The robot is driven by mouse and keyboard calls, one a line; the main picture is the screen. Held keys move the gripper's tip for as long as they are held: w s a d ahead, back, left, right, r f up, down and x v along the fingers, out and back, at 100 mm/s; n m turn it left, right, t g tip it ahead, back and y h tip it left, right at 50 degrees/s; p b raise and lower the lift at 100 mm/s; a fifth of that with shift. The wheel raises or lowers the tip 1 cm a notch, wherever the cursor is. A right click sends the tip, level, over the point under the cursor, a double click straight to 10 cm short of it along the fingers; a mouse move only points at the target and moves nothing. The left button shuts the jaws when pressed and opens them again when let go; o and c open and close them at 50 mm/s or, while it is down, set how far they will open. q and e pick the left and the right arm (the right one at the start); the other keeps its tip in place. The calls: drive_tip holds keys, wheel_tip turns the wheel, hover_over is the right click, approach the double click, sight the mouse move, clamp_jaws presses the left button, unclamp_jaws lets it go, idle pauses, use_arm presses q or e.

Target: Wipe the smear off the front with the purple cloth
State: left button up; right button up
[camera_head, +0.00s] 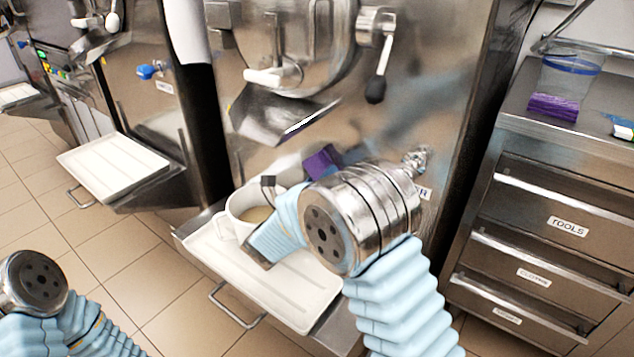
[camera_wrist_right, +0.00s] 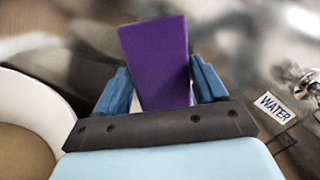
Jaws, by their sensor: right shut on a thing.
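The purple cloth (camera_head: 322,162) is in my right gripper, in front of the steel freezer front (camera_head: 400,120), below the spout. In the right wrist view the cloth (camera_wrist_right: 155,60) stands up between the two blue fingers of my right gripper (camera_wrist_right: 158,78), which is shut on it. I cannot tell whether the cloth touches the front. I cannot make out the smear clearly among the reflections; my wrist and the cloth hide part of the lower front. My left arm shows at the lower left of the head view, but its fingers are out of sight.
A water tap (camera_head: 415,160) sticks out to the right. A drawer cabinet (camera_head: 540,190) at the right holds another purple cloth (camera_head: 553,107) and a clear tub.

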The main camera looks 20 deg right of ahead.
drive_tip(key=shift+s+d, duration=0.6)
drive_tip(key=shift+s, duration=0.2)
drive_tip(key=shift+s+d, duration=0.6)
drive_tip(key=shift+s, duration=0.2)
drive_tip(key=shift+w+a, duration=0.55)
drive_tip(key=shift+w, duration=0.3)
drive_tip(key=shift+w+a, duration=0.5)
drive_tip(key=shift+w, duration=0.35)
drive_tip(key=v, duration=0.6)
drive_tip(key=shift+w+a+r, duration=0.25)
drive_tip(key=shift+r, duration=0.05)
